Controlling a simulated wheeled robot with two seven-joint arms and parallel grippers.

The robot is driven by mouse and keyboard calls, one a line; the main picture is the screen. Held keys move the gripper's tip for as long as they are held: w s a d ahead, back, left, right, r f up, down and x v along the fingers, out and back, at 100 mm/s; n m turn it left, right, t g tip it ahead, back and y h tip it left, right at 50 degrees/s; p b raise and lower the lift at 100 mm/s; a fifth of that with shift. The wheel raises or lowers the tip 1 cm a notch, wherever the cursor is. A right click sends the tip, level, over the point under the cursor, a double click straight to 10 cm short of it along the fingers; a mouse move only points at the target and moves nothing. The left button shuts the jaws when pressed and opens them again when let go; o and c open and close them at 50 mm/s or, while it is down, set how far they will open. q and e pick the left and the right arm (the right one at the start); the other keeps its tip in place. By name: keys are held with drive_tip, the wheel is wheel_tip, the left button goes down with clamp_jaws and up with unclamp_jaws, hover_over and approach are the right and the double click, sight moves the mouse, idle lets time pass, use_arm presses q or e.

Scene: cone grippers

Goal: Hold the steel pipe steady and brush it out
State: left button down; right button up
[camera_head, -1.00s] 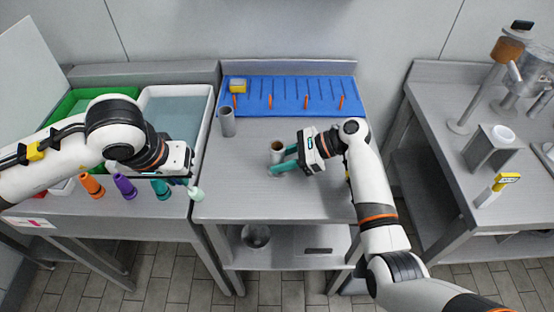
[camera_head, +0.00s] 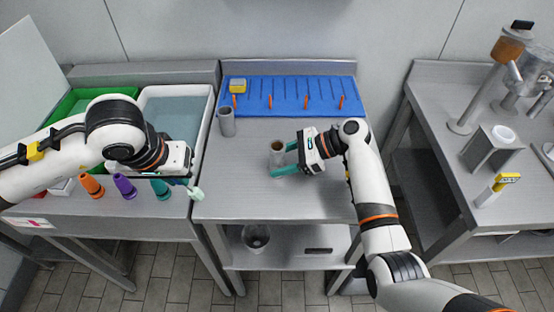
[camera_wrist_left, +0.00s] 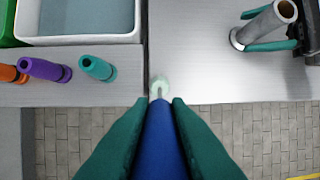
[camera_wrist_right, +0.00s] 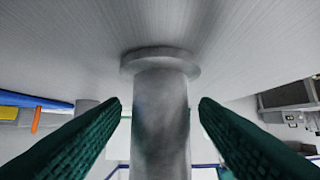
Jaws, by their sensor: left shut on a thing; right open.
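A grey steel pipe (camera_head: 278,161) with a brownish inside stands upright on the middle table. My right gripper (camera_head: 281,160) is open, with one green finger on each side of the pipe. In the right wrist view the pipe (camera_wrist_right: 160,120) and its base flange show between the fingers, with gaps on both sides. My left gripper (camera_wrist_left: 160,120) is shut on the blue handle of a brush (camera_wrist_left: 159,145), whose pale green tip (camera_head: 196,193) points out over the table's front left edge. The brush is well left of the pipe.
A second grey pipe (camera_head: 227,123) stands at the table's back left. A blue mat (camera_head: 315,108) with orange marks and a yellow-and-grey block (camera_head: 238,86) lies behind. Orange (camera_head: 92,186), purple (camera_head: 124,186) and teal (camera_head: 160,188) pieces stand before the white basin (camera_head: 204,128).

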drive_tip(key=shift+r, duration=0.1)
idle(0.5)
drive_tip(key=shift+v, duration=0.9)
drive_tip(key=shift+a, duration=0.2)
drive_tip(key=shift+x, duration=0.8)
drive_tip(key=c, duration=0.9)
drive_tip(key=shift+c, duration=0.2)
